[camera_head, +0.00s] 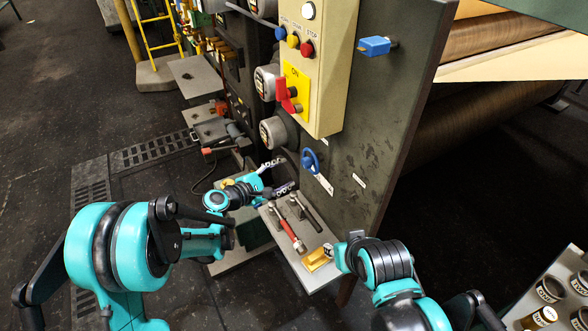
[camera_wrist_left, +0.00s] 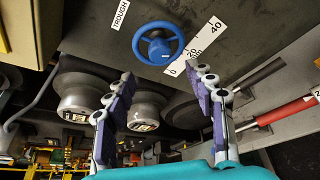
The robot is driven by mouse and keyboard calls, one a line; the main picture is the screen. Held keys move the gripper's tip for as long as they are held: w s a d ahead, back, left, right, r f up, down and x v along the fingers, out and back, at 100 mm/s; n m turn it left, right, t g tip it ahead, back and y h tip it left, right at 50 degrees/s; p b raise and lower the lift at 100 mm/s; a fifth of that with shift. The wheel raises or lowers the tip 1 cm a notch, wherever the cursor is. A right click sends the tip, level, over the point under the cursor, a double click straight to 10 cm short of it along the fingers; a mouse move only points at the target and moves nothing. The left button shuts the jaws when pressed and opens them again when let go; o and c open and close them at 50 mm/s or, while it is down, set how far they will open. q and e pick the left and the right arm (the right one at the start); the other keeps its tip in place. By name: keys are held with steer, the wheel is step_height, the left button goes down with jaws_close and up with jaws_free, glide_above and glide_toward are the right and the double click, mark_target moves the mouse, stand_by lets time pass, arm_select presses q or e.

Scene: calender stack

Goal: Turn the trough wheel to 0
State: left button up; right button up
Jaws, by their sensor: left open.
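The blue trough wheel (camera_head: 311,161) sticks out from the dark side panel. In the left wrist view the wheel (camera_wrist_left: 158,43) shows a round rim and hub, beside a TROUGH label (camera_wrist_left: 120,13). A white scale strip (camera_wrist_left: 195,46) marked 0, 20 and 40 slants up to the right of it, with the 0 end nearest the wheel's lower right. I cannot read a pointer. My left gripper (camera_head: 277,177) is at the panel, below and left of the wheel. Its fingers (camera_wrist_left: 162,78) are apart and empty, with the wheel beyond their tips, not touching. My right gripper's fingers do not show.
Below the wheel, a shelf (camera_head: 316,279) carries a red-handled tool (camera_head: 290,232) and a brass block (camera_head: 317,258). Above are a cream control box (camera_head: 326,85) with a red switch handle, and a blue handle (camera_head: 376,45). Round grey housings (camera_wrist_left: 82,95) lie left of the wheel.

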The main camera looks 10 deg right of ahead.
arm_select(q)
steer(key=v, duration=0.2)
steer(key=shift+s+a+r, duration=0.1)
steer(key=shift+s+a, duration=0.1)
steer(key=shift+a, duration=0.1)
steer(key=n+g+h+p, duration=0.25)
steer(key=n+h, duration=0.25)
steer(key=n, duration=1)
glide_toward(304, 165)
steer(key=d, duration=0.1)
steer(key=b+x, duration=0.3)
steer(key=x, duration=0.4)
steer(key=shift+w+d, duration=0.2)
steer(key=shift+w, duration=0.1)
steer(key=shift+w+d, duration=0.15)
steer(key=shift+d, duration=0.2)
